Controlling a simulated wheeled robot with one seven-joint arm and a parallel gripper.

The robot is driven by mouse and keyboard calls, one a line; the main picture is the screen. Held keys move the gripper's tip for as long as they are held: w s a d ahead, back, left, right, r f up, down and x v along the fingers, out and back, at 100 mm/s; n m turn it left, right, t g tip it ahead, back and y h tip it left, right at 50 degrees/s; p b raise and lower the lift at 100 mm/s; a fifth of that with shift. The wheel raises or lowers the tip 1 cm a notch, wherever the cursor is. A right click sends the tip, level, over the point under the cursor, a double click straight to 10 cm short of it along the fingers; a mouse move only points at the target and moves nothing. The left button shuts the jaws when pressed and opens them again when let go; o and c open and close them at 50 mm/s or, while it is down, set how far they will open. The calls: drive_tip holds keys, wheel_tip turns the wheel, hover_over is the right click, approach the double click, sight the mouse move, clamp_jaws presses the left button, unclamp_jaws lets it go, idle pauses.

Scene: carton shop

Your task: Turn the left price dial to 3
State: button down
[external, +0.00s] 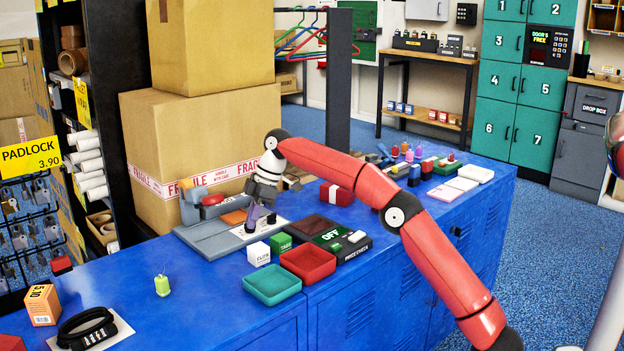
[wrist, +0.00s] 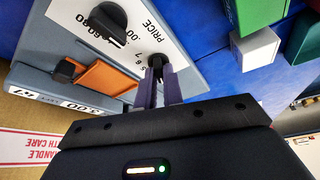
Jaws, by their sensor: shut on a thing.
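The price machine (external: 200,236) is a grey unit with a white dial panel on the blue counter. My gripper (external: 262,217) points down over the panel. In the wrist view its two purple fingers (wrist: 158,80) are shut on a black dial knob (wrist: 157,61), which has single digits such as 5, 6 and 7 beside it. The fingers hide part of this dial and its other digits; I cannot read its setting. The other price dial (wrist: 108,22), with a black knob and numbers such as 60 and 80, stands apart from the fingers.
An orange plate (wrist: 106,77) and another black knob (wrist: 66,70) are near my fingers. A white cube (external: 258,253), a green cube (external: 281,242), a green tray (external: 272,297) and a red tray (external: 324,278) stand close by. Large cartons (external: 205,130) stand behind the machine.

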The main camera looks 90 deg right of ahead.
drive_tip(key=shift+a, duration=0.1)
idle(0.3)
drive_tip(key=m+h, duration=0.1)
drive_tip(key=m, duration=0.2)
drive_tip(key=shift+a, duration=0.1)
drive_tip(key=shift+a+m+h+p, duration=0.1)
drive_tip(key=shift+m+h+p, duration=0.45)
drive_tip(key=shift+m, duration=0.75)
drive_tip(key=c, duration=1.3)
unclamp_jaws()
drive_tip(key=shift+c, duration=0.2)
drive_tip(key=v, duration=0.7)
drive_tip(key=shift+s+r+p, duration=0.2)
drive_tip(key=shift+r+p, duration=0.15)
drive_tip(key=shift+p, duration=0.05)
